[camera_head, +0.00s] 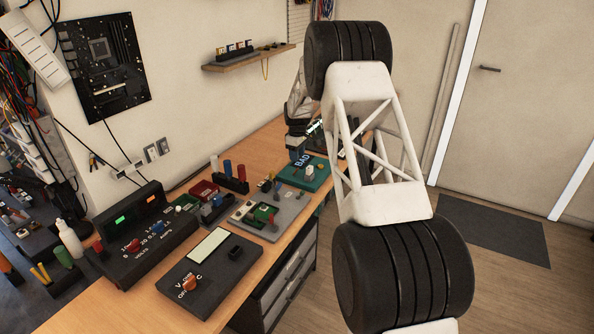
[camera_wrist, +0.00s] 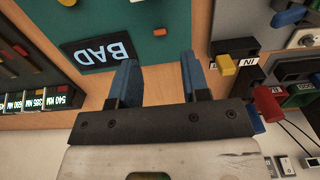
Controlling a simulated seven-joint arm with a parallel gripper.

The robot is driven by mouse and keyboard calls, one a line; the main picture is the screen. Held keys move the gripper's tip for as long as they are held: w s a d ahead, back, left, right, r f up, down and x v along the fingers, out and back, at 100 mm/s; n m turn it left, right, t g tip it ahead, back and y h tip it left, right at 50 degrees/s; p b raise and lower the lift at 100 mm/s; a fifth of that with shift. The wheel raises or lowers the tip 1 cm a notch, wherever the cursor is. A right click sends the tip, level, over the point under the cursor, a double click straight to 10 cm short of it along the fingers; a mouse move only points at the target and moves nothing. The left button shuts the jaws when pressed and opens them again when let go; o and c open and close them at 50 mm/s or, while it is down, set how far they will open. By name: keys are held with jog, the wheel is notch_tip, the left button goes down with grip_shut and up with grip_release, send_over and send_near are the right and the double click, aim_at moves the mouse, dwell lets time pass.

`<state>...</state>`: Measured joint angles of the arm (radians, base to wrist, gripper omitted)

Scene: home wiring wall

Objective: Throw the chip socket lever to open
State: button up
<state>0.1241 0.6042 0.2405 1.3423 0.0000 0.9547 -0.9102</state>
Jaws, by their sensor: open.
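A green socket-like block with a dark centre (camera_head: 263,212) sits on the grey board (camera_head: 287,207) on the bench in the head view. It looks like the chip socket. A small red tip (camera_head: 271,217) stands at its near side; I cannot tell surely whether it is the lever, or its position. My gripper (camera_head: 298,157) is beyond the grey board, over the teal board's left end. In the wrist view my gripper (camera_wrist: 158,72) has two blue fingers apart with nothing between them, beside the BAD display (camera_wrist: 97,52). The socket is not clearly seen there.
The teal board (camera_head: 318,181) lies past the grey board. A black block with a yellow lever (camera_wrist: 224,64) and a red knob (camera_wrist: 267,104) are right of my fingers in the wrist view. A meter (camera_head: 143,240) and a dark tester (camera_head: 207,267) stand nearer on the bench.

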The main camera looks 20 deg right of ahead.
jog(key=shift+f, duration=3.9)
jog(key=shift+c, duration=0.3)
grip_shut()
